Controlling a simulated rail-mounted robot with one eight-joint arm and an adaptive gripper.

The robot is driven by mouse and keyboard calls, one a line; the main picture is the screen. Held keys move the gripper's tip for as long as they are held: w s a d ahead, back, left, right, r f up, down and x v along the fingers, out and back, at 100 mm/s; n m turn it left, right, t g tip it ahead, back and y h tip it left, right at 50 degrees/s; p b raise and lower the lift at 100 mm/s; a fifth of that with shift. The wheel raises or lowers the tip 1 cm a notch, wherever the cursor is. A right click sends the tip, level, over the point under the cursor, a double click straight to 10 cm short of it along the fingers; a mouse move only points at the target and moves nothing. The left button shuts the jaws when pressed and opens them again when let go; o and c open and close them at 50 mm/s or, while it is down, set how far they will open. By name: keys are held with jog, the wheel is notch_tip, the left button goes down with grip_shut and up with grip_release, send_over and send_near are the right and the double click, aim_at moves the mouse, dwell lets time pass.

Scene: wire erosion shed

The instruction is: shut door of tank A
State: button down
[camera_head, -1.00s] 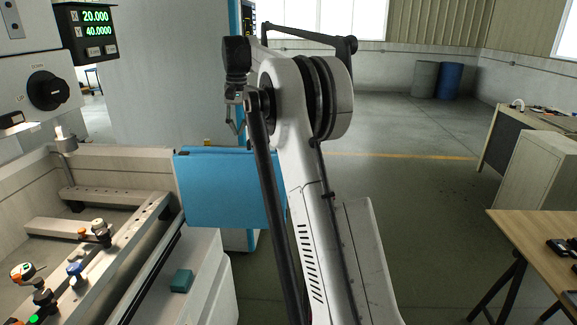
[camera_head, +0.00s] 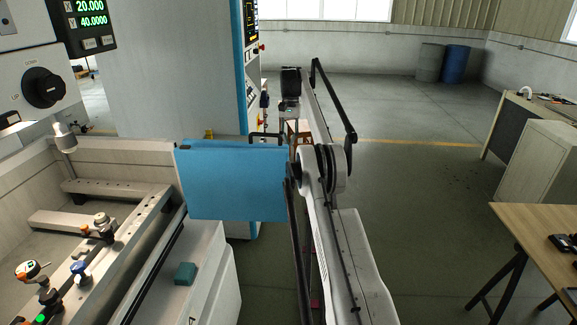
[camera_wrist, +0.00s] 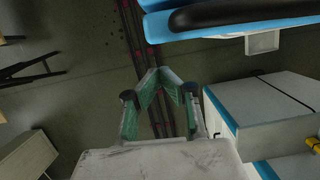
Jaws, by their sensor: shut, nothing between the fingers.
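The blue door panel (camera_head: 232,182) stands open in the head view, sticking out to the right from the front corner of the pale tank (camera_head: 105,148). My arm passes in front of its right end. My gripper (camera_wrist: 158,75) shows in the wrist view with its green-padded fingers shut and nothing between them. It points out over the floor, apart from any surface. A blue and white part (camera_wrist: 205,22) with a pale block below it lies to its upper right; I cannot tell whether this is the door. In the head view the fingers are hard to make out beyond the door.
Inside the tank are rails and several small fixtures (camera_head: 103,225). A blue-edged machine cabinet (camera_head: 243,65) stands behind the door. A wooden table (camera_head: 535,230) and a grey cabinet (camera_head: 540,165) are at the right. The floor (camera_head: 420,220) between is clear.

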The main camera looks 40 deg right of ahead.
jog(key=x, duration=1)
dwell(0.3)
dwell(0.4)
